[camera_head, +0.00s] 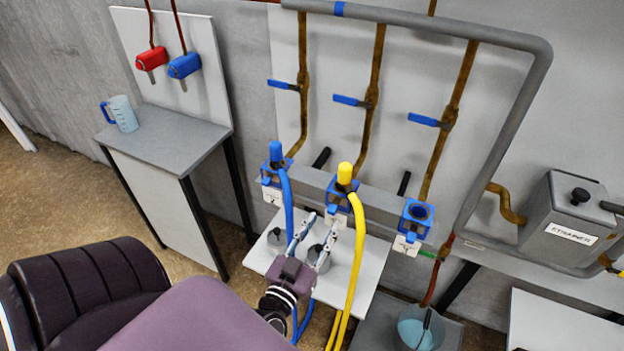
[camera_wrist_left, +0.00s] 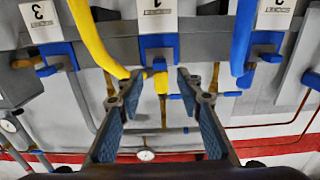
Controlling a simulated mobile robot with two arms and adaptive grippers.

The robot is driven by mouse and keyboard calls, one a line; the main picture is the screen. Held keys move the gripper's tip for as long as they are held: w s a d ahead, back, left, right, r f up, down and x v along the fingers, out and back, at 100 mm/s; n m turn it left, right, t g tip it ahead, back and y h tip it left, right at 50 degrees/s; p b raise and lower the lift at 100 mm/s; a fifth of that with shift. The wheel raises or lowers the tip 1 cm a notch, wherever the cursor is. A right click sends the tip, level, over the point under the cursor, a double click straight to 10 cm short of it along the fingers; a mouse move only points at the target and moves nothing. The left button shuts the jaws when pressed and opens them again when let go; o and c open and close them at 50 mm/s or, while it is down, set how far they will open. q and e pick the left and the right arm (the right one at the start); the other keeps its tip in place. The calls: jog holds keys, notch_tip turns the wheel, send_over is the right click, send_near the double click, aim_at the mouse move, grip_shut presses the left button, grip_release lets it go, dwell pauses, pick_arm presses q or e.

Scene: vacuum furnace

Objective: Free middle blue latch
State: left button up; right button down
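Three blue blocks hang on the grey rail. The middle block (camera_head: 337,197) carries a yellow plug (camera_head: 345,172) with a yellow hose (camera_head: 356,250). In the head view the latch (camera_head: 335,210) is small, at the block's lower front. My left gripper (camera_head: 320,228) is open and empty just below and in front of it. In the wrist view its fingertips (camera_wrist_left: 158,82) are apart, either side of the latch's line; contact cannot be told. My right gripper is out of view.
The yellow hose passes close beside the gripper. A blue hose (camera_head: 287,195) hangs from the left block. The right block (camera_head: 416,220) has no plug. Grey pots (camera_head: 275,237) stand on the white shelf (camera_head: 258,259) below. A water bucket (camera_head: 392,327) is at lower right.

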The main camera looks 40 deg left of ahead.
pick_arm(q)
jog(key=v, duration=0.5)
jog(key=shift+s+d, duration=0.1)
jog(key=shift+s, duration=0.25)
jog(key=s+d+f+m+g+h, duration=0.1)
jog(key=s+d+f+g+h, duration=0.15)
jog(key=f, duration=0.85)
jog(key=s+d+f+m+g+h, duration=0.1)
jog(key=s+d+f+g, duration=0.2)
jog(key=f, duration=0.8)
jog(key=s+d+f+m+g+h, duration=0.2)
jog(key=s+d+f, duration=0.1)
jog(key=f, duration=0.8)
jog(key=s+a+f+g, duration=0.1)
jog(key=s+f+g, duration=0.3)
jog(key=s+f, duration=0.4)
jog(key=s+a+f+m+g+y, duration=0.1)
jog(key=s+f+g, duration=0.4)
jog(key=s+f, duration=0.4)
jog(key=s, duration=0.6)
jog(key=shift+a, duration=0.3)
jog(key=shift+w, duration=0.2)
